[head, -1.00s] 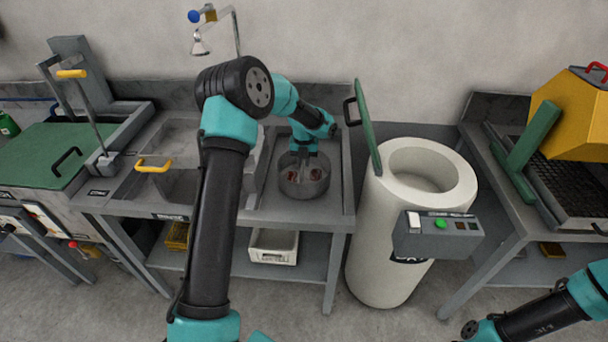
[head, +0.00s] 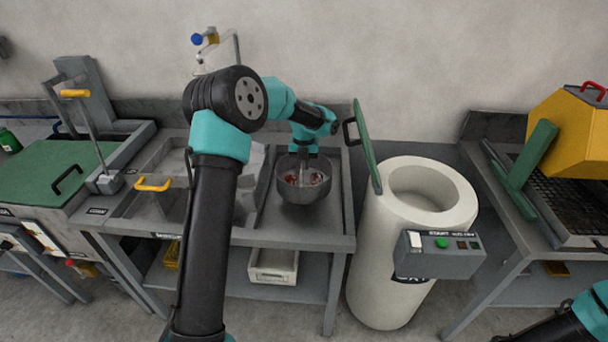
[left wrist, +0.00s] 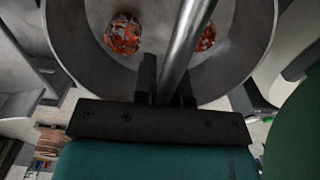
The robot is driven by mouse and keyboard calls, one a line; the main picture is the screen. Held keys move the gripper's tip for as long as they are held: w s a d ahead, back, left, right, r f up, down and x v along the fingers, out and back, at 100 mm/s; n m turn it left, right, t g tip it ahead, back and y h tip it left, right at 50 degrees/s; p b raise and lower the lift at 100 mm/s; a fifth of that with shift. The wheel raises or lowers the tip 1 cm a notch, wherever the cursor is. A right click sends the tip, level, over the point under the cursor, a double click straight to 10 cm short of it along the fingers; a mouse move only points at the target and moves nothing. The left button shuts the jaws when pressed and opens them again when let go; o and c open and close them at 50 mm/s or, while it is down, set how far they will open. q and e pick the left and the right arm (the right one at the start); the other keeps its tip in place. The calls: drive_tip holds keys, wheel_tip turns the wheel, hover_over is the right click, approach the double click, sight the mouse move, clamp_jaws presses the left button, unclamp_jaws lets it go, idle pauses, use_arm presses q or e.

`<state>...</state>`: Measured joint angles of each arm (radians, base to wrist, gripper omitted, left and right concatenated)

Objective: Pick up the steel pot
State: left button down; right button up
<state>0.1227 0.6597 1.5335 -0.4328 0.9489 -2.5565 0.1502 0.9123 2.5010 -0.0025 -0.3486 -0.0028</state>
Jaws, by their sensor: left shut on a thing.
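The steel pot (head: 303,194) is a round grey bowl above the right part of the middle bench, seemingly raised off its top. Reddish-orange copper pieces show inside it, and two clumps show in the left wrist view, where the pot's wall (left wrist: 85,45) fills the upper part. My left gripper (head: 303,168) reaches down over the pot from above. In the left wrist view its fingers (left wrist: 168,85) are shut around a metal bar (left wrist: 185,42) across the pot, seemingly its handle. My right arm shows only at the lower right edge; its gripper is out of frame.
A white cylindrical furnace (head: 385,245) stands right of the bench, its green lid (head: 366,145) upright and mouth open. Its control box (head: 440,255) is at the front. A sink with a yellow handle (head: 153,185) lies left. A yellow-hooded station (head: 570,125) stands far right.

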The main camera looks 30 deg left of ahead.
use_arm(q)
drive_tip(key=shift+r, duration=1.6)
